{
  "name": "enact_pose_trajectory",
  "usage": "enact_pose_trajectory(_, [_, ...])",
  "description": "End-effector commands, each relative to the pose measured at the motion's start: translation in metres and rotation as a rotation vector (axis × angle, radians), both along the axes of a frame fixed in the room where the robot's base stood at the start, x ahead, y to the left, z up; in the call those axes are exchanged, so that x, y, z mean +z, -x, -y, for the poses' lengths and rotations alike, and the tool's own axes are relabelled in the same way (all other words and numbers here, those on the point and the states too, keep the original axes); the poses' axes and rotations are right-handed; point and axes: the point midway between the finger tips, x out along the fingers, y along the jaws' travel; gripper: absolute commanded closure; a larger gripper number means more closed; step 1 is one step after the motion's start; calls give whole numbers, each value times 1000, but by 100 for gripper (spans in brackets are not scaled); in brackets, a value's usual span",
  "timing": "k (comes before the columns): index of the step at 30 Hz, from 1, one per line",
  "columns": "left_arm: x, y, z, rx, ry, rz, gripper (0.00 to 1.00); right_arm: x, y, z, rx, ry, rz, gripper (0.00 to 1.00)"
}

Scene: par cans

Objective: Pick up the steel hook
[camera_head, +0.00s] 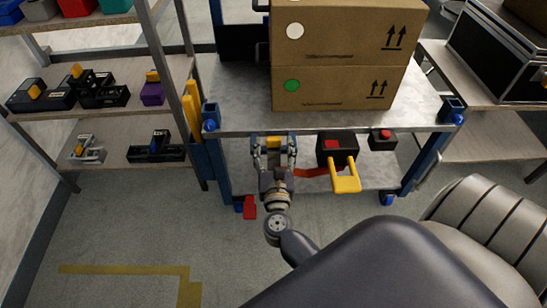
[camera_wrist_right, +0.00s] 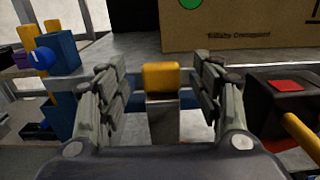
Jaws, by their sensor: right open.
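My right gripper (camera_head: 274,146) is open at the front edge of the cart, below its top deck. Between its fingers is a grey metal piece with a yellow block on top, which I take to be the steel hook (camera_wrist_right: 163,122). Its yellow top also shows in the head view (camera_head: 273,142). In the right wrist view the open fingers (camera_wrist_right: 161,88) stand on both sides of it, with gaps visible. Its lower part is hidden by the gripper body. A similar silver piece (camera_head: 87,150) lies on the lower left shelf. My left gripper is not in view.
Two stacked cardboard boxes (camera_head: 338,85) stand on the cart's metal deck (camera_head: 238,98). A black box with a yellow handle (camera_head: 345,178) is close right of the gripper. Black clamps (camera_head: 98,90) lie on the left shelves. The floor at front left is clear.

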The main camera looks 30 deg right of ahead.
Motion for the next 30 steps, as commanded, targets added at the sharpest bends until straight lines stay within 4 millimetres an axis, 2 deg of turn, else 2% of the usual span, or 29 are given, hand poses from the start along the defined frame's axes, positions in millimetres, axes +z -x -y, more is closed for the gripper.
enact_pose_trajectory(6, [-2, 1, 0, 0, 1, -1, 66, 0, -26, 17, 0, 4, 1, 40])
enact_pose_trajectory(14, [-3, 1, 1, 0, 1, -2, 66, -1, -29, 19, 0, 2, -1, 40])
enact_pose_trajectory(15, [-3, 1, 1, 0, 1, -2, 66, -1, -29, 19, 0, 2, -1, 42])
enact_pose_trajectory(21, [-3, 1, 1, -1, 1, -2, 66, -1, -29, 19, 0, 2, 0, 88])
enact_pose_trajectory(23, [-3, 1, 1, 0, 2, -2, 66, -1, -29, 19, 0, 2, 0, 100])
enact_pose_trajectory(30, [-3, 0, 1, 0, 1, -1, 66, 0, -29, 19, 0, 3, 1, 100])
